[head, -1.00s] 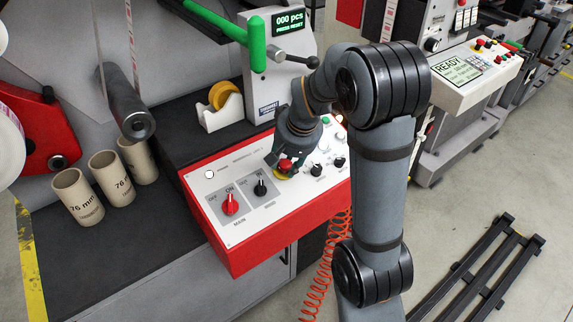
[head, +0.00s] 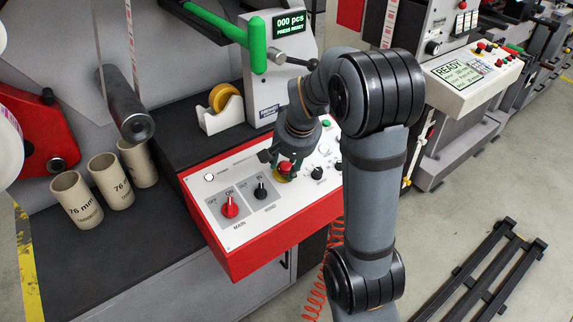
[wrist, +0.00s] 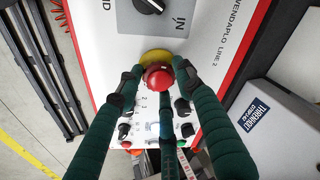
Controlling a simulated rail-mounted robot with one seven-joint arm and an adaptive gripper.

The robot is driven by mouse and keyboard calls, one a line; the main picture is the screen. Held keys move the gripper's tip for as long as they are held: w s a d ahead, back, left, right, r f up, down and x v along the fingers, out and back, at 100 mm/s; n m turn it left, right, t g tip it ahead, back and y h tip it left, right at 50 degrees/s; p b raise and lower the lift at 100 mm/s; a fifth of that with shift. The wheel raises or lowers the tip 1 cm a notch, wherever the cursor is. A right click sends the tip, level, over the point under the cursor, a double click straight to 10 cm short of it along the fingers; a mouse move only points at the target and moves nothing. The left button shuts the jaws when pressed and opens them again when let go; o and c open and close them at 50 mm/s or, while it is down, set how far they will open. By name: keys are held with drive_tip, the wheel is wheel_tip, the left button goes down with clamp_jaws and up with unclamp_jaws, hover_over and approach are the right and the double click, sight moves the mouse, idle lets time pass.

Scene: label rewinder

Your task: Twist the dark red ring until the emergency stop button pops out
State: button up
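The emergency stop button (wrist: 158,76) is a red cap on a yellow disc (wrist: 155,56) on the sloped control panel. The dark red ring is hard to tell apart from the cap at this size. In the wrist view my gripper (wrist: 156,73) has its dark green fingers spread, with the button between the tips; contact is unclear. In the head view my gripper (head: 281,162) is over the panel, and the button (head: 285,168) shows partly below it. Whether the button is pressed in or out cannot be told.
The red-edged panel (head: 243,235) carries a red MAIN knob (head: 229,206), a black WIND knob (head: 260,190) and several smaller knobs close right of the button. A counter display (head: 280,65), a tape dispenser (head: 220,115) and cardboard cores (head: 77,200) stand behind and left.

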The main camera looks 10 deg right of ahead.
drive_tip(key=o, duration=0.4)
drive_tip(key=shift+c, duration=0.2)
drive_tip(key=v, duration=1.2)
drive_tip(key=x, duration=1.2)
drive_tip(key=shift+f, duration=0.1)
